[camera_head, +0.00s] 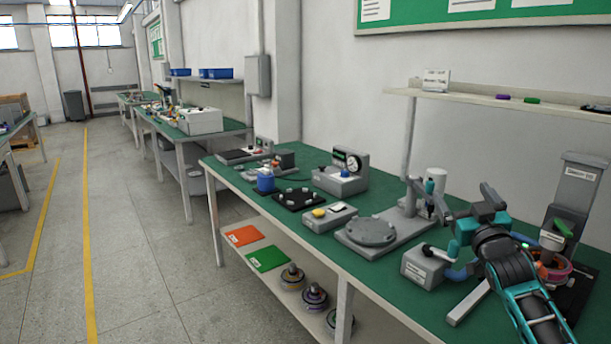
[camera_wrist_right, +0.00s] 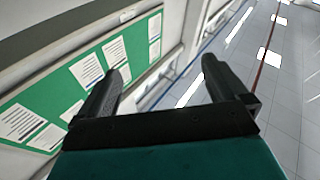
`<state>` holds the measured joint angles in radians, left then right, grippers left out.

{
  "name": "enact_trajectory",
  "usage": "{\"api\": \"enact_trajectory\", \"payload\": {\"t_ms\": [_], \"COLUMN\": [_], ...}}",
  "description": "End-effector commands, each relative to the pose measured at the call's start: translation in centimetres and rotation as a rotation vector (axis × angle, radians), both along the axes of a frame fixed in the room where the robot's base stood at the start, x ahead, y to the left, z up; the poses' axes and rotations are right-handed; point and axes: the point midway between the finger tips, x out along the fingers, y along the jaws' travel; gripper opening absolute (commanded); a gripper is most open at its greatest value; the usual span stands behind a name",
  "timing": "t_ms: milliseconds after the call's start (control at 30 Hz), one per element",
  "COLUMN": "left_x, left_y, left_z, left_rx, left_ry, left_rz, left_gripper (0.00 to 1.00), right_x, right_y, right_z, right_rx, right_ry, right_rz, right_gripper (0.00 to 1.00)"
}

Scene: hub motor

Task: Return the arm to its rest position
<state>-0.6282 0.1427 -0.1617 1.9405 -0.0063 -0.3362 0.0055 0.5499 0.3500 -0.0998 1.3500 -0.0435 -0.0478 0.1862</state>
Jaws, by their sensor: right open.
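My right arm, black and teal, comes in at the lower right of the head view. Its gripper (camera_head: 453,188) is raised over the green workbench (camera_head: 400,305), fingers pointing up. In the right wrist view the gripper (camera_wrist_right: 160,78) has its two dark fingers apart, with nothing between them. Beyond them are the wall's green notice board (camera_wrist_right: 88,88) and the bright room, seen at a tilt. My left gripper is not in view. The arm hides part of the bench's right end.
A grey round fixture (camera_head: 370,232), a grey box (camera_head: 424,268), a gauge unit (camera_head: 342,174) and a blue container (camera_head: 265,180) stand on the bench. A grey stand (camera_head: 578,190) is close behind my arm. A wall shelf (camera_head: 480,98) runs above. The floor aisle (camera_head: 140,240) is clear.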

Motion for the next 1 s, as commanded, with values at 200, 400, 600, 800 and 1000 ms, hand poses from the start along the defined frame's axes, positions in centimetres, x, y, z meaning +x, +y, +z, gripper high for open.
{"api": "enact_trajectory", "payload": {"t_ms": [200,400,600,800,1000], "left_x": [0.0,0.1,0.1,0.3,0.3], "left_y": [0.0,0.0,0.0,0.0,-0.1], "left_z": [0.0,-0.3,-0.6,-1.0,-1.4], "left_rx": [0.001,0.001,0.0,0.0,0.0], "left_ry": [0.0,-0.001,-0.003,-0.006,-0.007], "left_rz": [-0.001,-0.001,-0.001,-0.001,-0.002], "left_gripper": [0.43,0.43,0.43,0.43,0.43], "right_x": [0.6,-3.4,-9.8,-19.8,-29.9], "right_y": [-1.9,1.5,5.4,9.9,13.4], "right_z": [-5.0,-13.4,-22.0,-30.2,-35.0], "right_rx": [-0.115,-0.11,-0.083,-0.024,0.051], "right_ry": [0.274,0.38,0.499,0.648,0.787], "right_rz": [-0.116,-0.055,0.014,0.089,0.137], "right_gripper": [1.0,1.0,1.0,1.0,1.0]}}
